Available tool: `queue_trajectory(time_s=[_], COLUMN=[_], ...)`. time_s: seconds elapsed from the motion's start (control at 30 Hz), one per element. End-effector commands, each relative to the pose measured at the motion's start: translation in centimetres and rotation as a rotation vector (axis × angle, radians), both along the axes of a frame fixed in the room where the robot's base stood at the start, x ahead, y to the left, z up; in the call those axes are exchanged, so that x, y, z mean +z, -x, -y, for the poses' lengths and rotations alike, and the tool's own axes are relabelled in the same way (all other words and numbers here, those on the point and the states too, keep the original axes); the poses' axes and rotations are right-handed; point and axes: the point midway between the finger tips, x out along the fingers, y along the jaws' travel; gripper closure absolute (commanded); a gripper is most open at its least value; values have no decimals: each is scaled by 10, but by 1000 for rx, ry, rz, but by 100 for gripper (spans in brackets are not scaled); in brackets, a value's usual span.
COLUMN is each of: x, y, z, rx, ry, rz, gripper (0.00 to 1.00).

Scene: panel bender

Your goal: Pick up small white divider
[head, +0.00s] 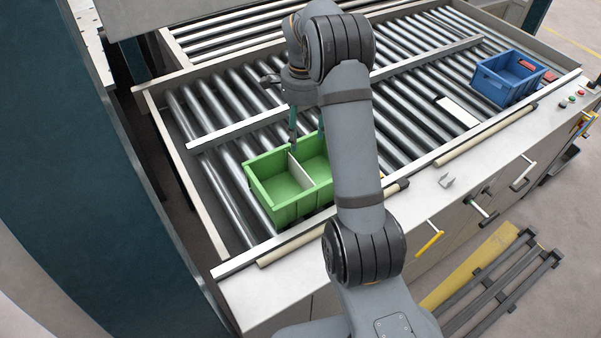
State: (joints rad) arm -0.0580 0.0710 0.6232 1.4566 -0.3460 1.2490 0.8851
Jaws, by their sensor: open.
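A white divider (301,171) stands upright across the inside of the green bin (271,203) and splits it into two compartments. The bin sits on the rollers near the front edge of the conveyor. Both compartments look empty where I can see them; my arm hides the bin's right side. My gripper (308,144) points down just above the bin's back edge, close to the divider's far end. Its fingers are apart and nothing shows between them. I cannot tell whether a finger touches the bin or the divider.
A blue bin (504,78) with a red item (526,65) inside stands on the rollers at the right. A flat white plate (458,112) lies left of it. A rail (335,93) crosses the roller bed behind the green bin. Round bars (490,134) lie along the front edge.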

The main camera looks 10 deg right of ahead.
Motion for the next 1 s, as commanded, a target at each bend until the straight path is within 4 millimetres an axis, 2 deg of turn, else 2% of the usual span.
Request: queue_trajectory(time_s=[0.47, 0.73, 0.87, 1.0], x=[0, -2, -26, -71], y=[0, 0, 0, -2], z=[0, 1, 7, 13], rx=[0, -1, -11, -15], ry=[0, 0, 0, 0], rz=[0, 0, -1, 9], gripper=[69, 69, 69, 69])
